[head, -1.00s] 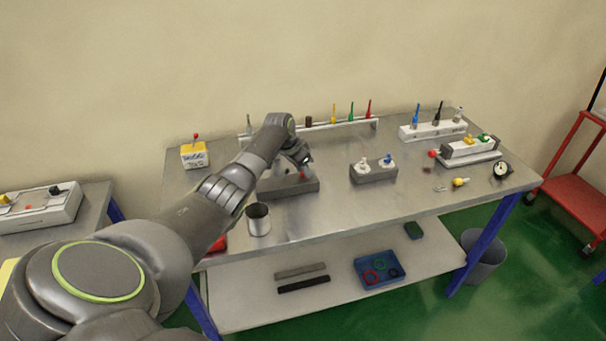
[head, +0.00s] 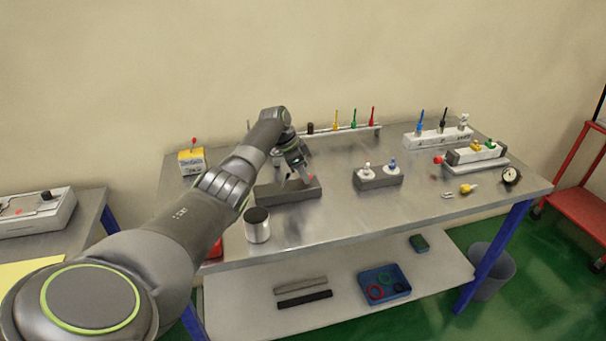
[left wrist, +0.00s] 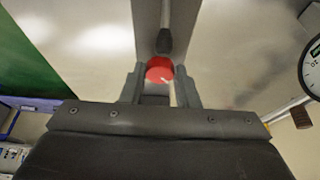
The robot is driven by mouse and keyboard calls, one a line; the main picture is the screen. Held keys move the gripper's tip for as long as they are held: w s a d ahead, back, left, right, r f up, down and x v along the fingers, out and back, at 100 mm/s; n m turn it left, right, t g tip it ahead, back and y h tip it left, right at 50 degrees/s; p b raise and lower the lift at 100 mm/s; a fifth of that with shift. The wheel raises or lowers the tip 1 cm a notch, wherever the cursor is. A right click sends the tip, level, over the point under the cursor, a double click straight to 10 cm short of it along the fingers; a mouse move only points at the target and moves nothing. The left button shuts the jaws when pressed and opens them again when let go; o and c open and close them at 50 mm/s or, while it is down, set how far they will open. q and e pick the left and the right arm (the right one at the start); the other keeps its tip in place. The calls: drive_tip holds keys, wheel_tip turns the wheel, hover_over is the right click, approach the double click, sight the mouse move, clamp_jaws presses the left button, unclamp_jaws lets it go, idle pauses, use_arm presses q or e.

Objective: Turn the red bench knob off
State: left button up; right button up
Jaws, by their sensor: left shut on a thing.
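In the left wrist view a round red knob (left wrist: 160,70) with a short white mark sits between the two fingertips of my left gripper (left wrist: 160,88). The gripper is shut on it. In the head view my left gripper (head: 303,172) reaches down to the top of a dark grey block (head: 288,193) on the bench. The exact angle of the knob is hard to tell. My right gripper is not in view.
A metal cup (head: 257,226) stands in front of the grey block. A second block (head: 378,180) with white and blue fittings stands to its right. A yellow box (head: 192,161) is at the back left, and a rack (head: 350,130) with coloured tools behind.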

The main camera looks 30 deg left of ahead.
use_arm(q)
drive_tip(key=o, duration=1)
drive_tip(key=shift+c, duration=0.2)
drive_tip(key=b+v, duration=0.2)
drive_tip(key=v, duration=1.5)
drive_tip(key=shift+r+b, duration=0.2)
drive_tip(key=shift+b, duration=0.2)
drive_tip(key=shift+a, duration=0.1)
